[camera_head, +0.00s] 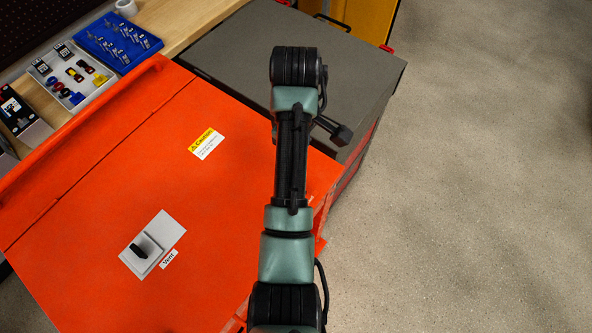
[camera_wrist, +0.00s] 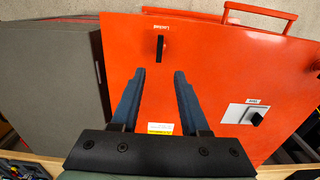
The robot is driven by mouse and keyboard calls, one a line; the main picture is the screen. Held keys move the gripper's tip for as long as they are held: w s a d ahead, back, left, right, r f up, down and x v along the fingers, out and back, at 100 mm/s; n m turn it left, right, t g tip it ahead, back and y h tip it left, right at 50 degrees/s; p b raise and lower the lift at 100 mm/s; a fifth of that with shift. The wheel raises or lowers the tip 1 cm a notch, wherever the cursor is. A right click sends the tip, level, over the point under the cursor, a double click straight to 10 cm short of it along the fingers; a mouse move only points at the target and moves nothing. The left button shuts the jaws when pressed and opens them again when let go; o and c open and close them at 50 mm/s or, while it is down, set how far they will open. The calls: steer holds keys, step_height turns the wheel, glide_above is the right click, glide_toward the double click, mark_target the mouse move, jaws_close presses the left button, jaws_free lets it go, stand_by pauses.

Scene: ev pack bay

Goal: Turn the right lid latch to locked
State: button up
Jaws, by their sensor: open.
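In the wrist view, a black bar-shaped latch (camera_wrist: 159,47) stands on the orange lid (camera_wrist: 215,60), its long side running up and down in the picture. A small white label, upside down and seeming to read "Locked", lies just beyond it. My gripper (camera_wrist: 159,74) is open and empty, its two blue-grey fingers apart, with the latch beyond the gap between the tips. They do not appear to touch it. In the head view the orange lid (camera_head: 90,210) fills the left side; the latch is not visible there, and my arm covers the lid's right part.
A black knob on a grey plate marked "Vent" (camera_head: 140,248) stands on the lid, near a caution label (camera_head: 207,144). A grey cabinet (camera_head: 225,60) adjoins the lid. A blue tray (camera_head: 117,40) and a parts tray (camera_head: 70,75) sit on the bench. Open floor lies right.

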step_height(320, 180, down, 13)
steer(key=shift+r+b, duration=0.15)
steer(key=shift+b, duration=0.7)
steer(key=shift+c, duration=0.2)
jaws_close()
